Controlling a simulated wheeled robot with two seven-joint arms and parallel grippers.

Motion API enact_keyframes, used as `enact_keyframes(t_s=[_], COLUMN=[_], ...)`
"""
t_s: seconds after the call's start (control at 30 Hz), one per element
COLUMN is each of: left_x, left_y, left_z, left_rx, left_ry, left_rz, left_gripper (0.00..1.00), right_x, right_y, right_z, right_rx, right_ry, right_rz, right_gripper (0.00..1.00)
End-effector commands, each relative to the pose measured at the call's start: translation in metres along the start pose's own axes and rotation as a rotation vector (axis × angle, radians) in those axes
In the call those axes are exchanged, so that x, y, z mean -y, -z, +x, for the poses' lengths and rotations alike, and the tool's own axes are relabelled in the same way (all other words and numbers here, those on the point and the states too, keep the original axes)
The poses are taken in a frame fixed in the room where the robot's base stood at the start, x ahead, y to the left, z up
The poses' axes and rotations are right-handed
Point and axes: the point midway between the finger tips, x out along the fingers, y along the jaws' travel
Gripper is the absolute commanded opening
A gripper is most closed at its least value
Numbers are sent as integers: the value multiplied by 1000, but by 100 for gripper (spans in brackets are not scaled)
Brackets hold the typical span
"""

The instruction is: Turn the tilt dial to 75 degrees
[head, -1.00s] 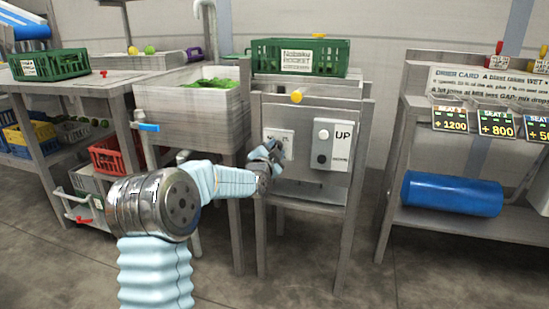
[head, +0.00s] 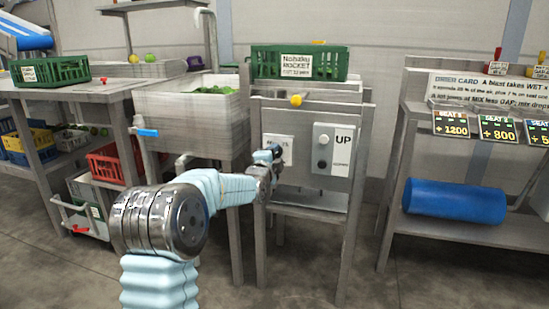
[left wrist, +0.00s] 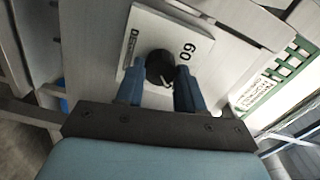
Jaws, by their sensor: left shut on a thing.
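The tilt dial (left wrist: 159,67) is a round black knob with a pale pointer mark, on a white plate (left wrist: 146,35) in the left wrist view. The plate carries the number 60 and part of a word; other markings are hidden or out of sight. My left gripper (left wrist: 160,88) has its two blue fingers on either side of the knob, shut on it. My right gripper is not in view.
Right of the dial is a grey control box (head: 334,149) marked UP, with a white and a dark button. A sink (head: 190,115) stands left, and a green crate (head: 262,63) stands on top behind.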

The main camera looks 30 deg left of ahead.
Motion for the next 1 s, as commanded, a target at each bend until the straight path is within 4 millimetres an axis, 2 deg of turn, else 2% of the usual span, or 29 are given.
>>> enact_keyframes(t_s=[0.33,0.37,0.5,0.83,1.0], left_x=[-2,-2,-1,0,0], left_y=[0,0,0,0,0], left_z=[0,0,0,-3,-26], left_rx=[0,0,0,0,-1], left_ry=[-3,-3,-2,-1,0], left_rz=[4,4,4,2,1], left_gripper=[7,41,62,63,63], right_x=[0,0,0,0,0], right_y=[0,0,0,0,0], right_z=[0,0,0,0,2], right_rx=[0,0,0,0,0], right_ry=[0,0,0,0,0], right_rz=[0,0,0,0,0], right_gripper=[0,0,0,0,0])
